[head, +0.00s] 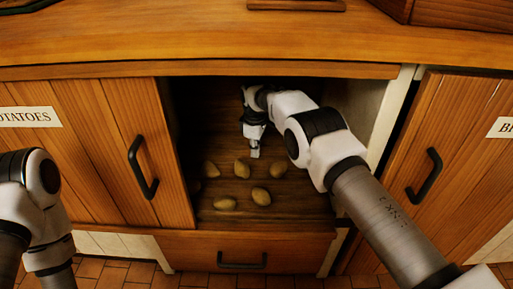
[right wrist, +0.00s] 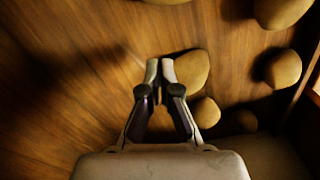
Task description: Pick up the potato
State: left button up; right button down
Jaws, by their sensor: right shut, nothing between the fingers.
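Several brown potatoes lie on the wooden floor of the open cupboard, among them one in the middle (head: 242,168), one at the left (head: 211,169), one at the front right (head: 261,196) and one at the front (head: 225,203). My right gripper (head: 254,153) reaches into the cupboard, pointing down just behind and right of the middle potato. In the right wrist view its fingertips (right wrist: 160,70) are together with nothing between them. A potato (right wrist: 192,70) lies immediately right of them; whether they touch it I cannot tell. My left arm shows at the left edge, its gripper out of frame.
The cupboard opening has a wooden door (head: 120,150) with a black handle at left and another door (head: 450,160) at right. The counter (head: 230,40) overhangs the top. A drawer front (head: 245,250) is below. The cupboard's back is dark.

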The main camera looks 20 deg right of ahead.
aim_at(266, 169)
notch_tip(266, 169, down, 5)
jog(key=shift+r+b, duration=0.15)
jog(key=shift+b, duration=0.65)
jog(key=shift+d+f, duration=0.25)
jog(key=shift+f, duration=0.05)
jog(key=shift+s+d+b, duration=0.25)
jog(key=shift+s+d, duration=0.3)
jog(key=shift+d, duration=0.2)
jog(key=shift+s+d+b, duration=0.2)
jog(key=shift+s+d, duration=0.35)
jog(key=shift+d, duration=0.15)
jog(key=shift+r, duration=0.1)
